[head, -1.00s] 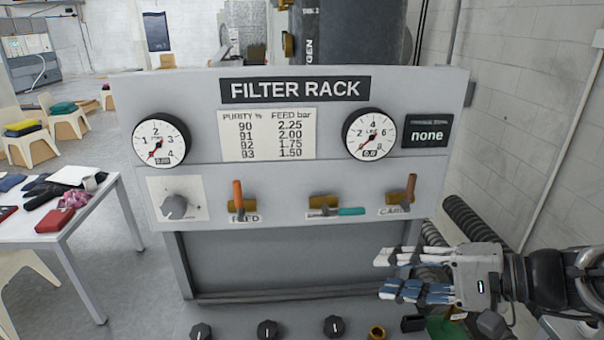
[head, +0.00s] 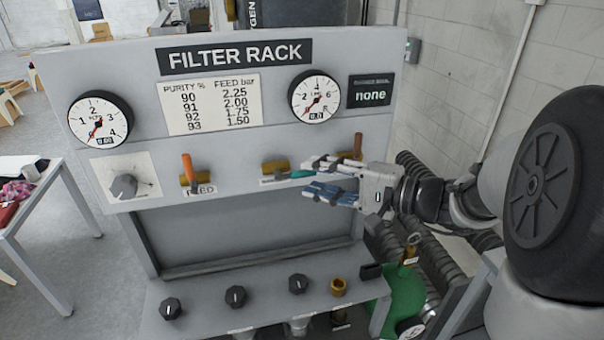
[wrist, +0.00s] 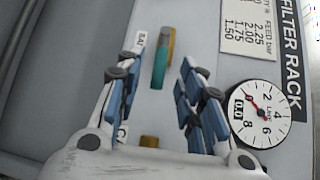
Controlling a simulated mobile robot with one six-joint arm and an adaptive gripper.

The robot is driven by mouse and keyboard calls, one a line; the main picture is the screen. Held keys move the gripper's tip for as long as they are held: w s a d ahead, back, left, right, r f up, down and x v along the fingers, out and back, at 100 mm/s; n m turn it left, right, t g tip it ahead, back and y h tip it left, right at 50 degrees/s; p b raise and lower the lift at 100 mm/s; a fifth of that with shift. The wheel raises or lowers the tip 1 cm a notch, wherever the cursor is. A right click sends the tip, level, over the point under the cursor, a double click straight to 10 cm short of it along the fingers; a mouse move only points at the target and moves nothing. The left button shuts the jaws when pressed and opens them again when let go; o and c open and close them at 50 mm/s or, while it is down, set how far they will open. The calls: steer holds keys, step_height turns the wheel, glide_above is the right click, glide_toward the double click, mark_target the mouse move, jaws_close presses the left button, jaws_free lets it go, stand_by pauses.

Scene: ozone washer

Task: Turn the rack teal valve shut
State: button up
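The teal valve handle (head: 302,174) sits on a brass valve body (head: 275,167) on the filter rack's lower panel. In the head view the handle points right, across the panel, toward my fingertips. My gripper (head: 318,178) is open at the tip of the handle. In the wrist view the teal handle (wrist: 159,66) lies in the gap ahead of my spread fingers (wrist: 158,72), with nothing held. I cannot tell whether a finger touches it.
An orange-handled FEED valve (head: 188,168) is to the left, and another brown-handled valve (head: 357,146) stands behind my gripper. A grey knob (head: 124,187) is further left. Black knobs (head: 236,296) line the lower shelf. A green tank (head: 405,300) stands at lower right.

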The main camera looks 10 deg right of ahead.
mark_target(307, 175)
steer(key=shift+x, duration=2.05)
steer(key=shift+c, duration=0.2)
jaws_close()
